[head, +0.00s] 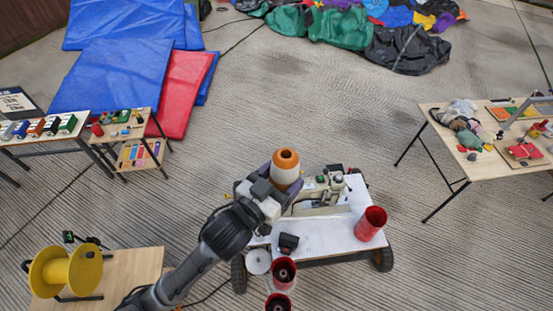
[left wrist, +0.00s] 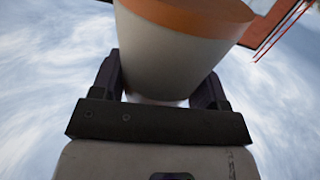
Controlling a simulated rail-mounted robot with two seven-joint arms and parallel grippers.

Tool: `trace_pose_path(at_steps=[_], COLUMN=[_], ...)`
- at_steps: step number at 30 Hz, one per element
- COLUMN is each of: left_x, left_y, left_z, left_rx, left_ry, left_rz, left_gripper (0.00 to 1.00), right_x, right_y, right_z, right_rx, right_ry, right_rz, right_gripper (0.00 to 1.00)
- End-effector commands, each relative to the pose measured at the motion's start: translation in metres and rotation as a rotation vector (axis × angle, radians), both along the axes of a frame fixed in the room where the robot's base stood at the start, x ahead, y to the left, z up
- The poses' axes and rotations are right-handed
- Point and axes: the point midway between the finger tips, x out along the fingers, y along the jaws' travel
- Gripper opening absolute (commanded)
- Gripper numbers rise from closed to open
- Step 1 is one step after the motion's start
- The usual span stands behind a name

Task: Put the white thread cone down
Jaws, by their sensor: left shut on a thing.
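The white thread cone (head: 287,178) has an orange top and stands out above the cart in the head view. My left gripper (head: 284,181) is shut around it; its lower part is partly hidden by the gripper. In the left wrist view, the cone (left wrist: 172,55) sits between the two dark fingers of the gripper (left wrist: 158,88), with its orange band away from the palm. I cannot tell how high it is above the cart. My right gripper is not in view.
A white-topped wheeled cart (head: 325,238) carries a sewing machine (head: 325,192), a small black object (head: 288,243) and a red container (head: 371,223). More red containers (head: 283,272) are at its front edge, beside a white disc (head: 258,261). Clear cart top lies centre right.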

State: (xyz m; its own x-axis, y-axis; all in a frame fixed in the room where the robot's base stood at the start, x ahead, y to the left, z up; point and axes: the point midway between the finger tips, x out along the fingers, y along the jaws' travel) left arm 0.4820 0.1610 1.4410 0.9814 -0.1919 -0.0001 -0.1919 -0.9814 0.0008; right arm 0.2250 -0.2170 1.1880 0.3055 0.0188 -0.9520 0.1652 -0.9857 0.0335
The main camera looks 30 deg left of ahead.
Motion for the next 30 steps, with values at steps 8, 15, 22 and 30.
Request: trace_pose_path(at_steps=[8,15,22,30], left_x=[-0.013,-0.02,-0.023,-0.023], left_y=[-0.058,-0.09,-0.099,-0.099], left_z=[-0.003,-0.006,-0.007,-0.007], left_rx=[0.003,0.002,0.0,-0.001], left_ry=[-0.004,-0.002,0.0,-0.001], left_rz=[-0.298,-0.461,-0.507,-0.507], left_gripper=[0.05,0.05,0.05,0.05], right_x=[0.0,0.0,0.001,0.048], right_y=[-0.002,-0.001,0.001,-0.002], right_z=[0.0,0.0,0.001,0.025], right_rx=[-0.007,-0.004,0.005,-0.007], right_ry=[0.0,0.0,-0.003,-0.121], right_rz=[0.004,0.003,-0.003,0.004], right_gripper=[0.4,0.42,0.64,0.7])
